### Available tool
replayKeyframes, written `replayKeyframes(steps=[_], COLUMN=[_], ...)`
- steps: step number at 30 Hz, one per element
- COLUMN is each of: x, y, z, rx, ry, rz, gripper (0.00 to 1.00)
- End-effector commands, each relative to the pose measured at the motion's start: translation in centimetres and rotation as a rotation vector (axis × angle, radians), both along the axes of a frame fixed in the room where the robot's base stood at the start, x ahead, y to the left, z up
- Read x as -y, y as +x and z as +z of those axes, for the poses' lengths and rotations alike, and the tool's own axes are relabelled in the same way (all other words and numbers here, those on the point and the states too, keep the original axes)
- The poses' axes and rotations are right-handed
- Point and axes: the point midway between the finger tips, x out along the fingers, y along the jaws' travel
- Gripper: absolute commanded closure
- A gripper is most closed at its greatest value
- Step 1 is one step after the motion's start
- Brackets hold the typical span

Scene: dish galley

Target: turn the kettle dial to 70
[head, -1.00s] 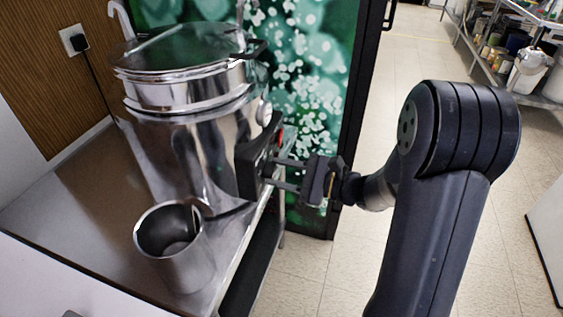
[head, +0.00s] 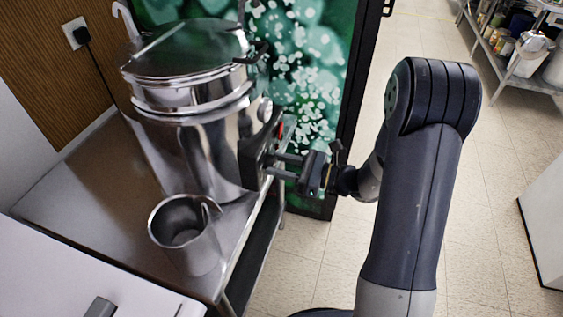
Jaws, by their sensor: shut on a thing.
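The kettle (head: 190,130) is a large shiny steel urn with a dark glass lid, standing on a steel counter. A black control box (head: 252,160) is on its right side, with a small red part near its top. My gripper (head: 272,167) reaches it from the right, its two fingers level and pointing left at the box. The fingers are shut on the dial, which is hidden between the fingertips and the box. The dial's marks and setting cannot be read from here.
A steel jug (head: 184,235) stands on the counter (head: 85,190) in front of the kettle. A green patterned panel (head: 310,75) is behind. A wall socket (head: 75,35) with a plugged cord is at the left. A shelf rack (head: 510,50) stands at the far right; the tiled floor between is clear.

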Motion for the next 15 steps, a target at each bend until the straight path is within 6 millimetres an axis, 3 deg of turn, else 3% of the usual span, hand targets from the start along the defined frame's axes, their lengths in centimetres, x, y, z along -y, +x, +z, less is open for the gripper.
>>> replayKeyframes(steps=[10, 11, 15], x=[-0.01, -0.01, -0.01], y=[-0.05, -0.06, -0.04], z=[-0.16, -0.16, -0.12], rx=[-0.005, -0.005, -0.004], ry=[-0.001, -0.001, -0.001], rz=[0.001, 0.001, 0.0], gripper=[0.86, 0.62, 0.51])
